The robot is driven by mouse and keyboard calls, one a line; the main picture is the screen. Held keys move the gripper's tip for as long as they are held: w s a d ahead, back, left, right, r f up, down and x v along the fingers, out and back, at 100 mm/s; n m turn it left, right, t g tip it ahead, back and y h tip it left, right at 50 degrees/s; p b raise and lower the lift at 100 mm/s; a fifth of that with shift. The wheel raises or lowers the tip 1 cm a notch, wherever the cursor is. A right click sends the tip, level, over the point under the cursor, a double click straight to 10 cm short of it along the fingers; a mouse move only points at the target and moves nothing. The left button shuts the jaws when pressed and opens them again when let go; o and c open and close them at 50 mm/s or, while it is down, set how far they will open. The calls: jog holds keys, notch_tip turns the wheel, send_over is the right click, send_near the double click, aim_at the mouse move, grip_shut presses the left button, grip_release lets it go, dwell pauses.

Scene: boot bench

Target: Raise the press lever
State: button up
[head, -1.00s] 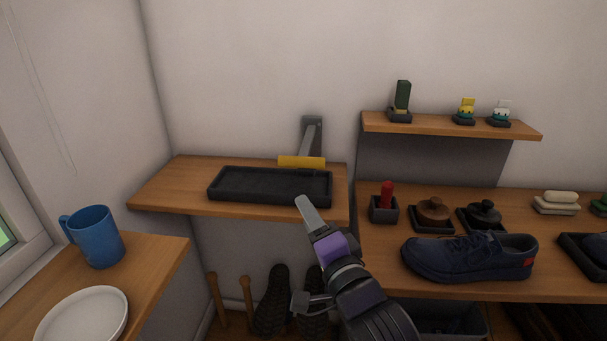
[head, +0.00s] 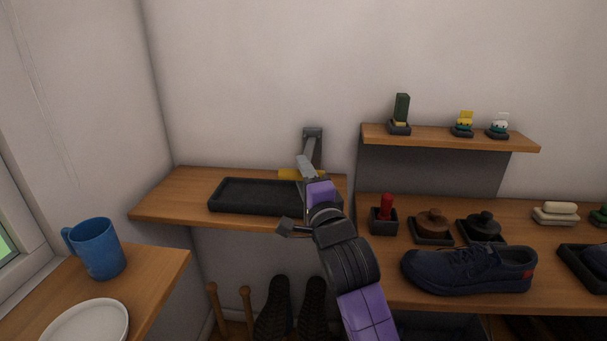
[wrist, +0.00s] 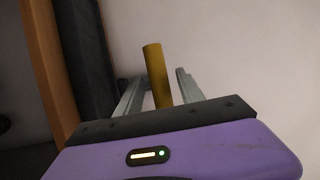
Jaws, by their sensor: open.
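The press lever is a grey arm (head: 312,146) on a wall bracket with a yellow bar handle (head: 287,174) at its lower end. The handle sits low, just above the back of a black tray (head: 250,196). My gripper (head: 305,166) reaches over the tray from the front and covers the right part of the handle. In the wrist view the yellow handle (wrist: 155,68) shows between the two spread fingers of my gripper (wrist: 160,82). I see a gap to each finger, so the jaws are open and not closed on it.
The tray rests on a wooden shelf (head: 160,205). To the right, a bench holds a red-topped item (head: 386,206), dark-lidded pots and a navy shoe (head: 470,270). A small upper shelf (head: 450,138) is nearby. A blue mug (head: 98,250) stands at left.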

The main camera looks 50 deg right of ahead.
grip_shut()
jog(key=shift+r, duration=0.25)
dwell(1.3)
